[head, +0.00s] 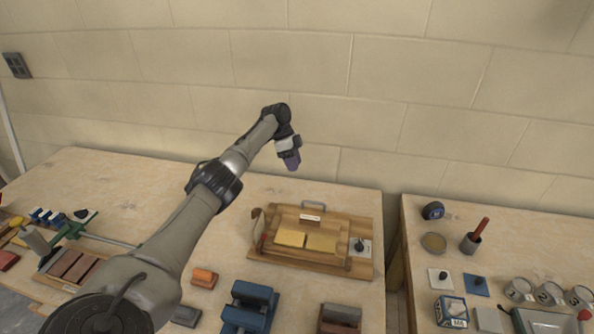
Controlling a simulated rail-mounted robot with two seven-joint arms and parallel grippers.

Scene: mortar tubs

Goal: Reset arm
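My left arm comes in from the lower left and reaches up over the table. My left gripper (292,163) hangs at its end, pointing down, in front of the block wall and above the back edge of the left table. The gripper touches nothing on the table. My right gripper is not in view.
A blue clamp-like block (250,307) stands in front. Tools and reddish bricks (75,267) lie at left. The right table (520,231), beyond a gap, holds numbered tubs (519,289) and a cup (470,243).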

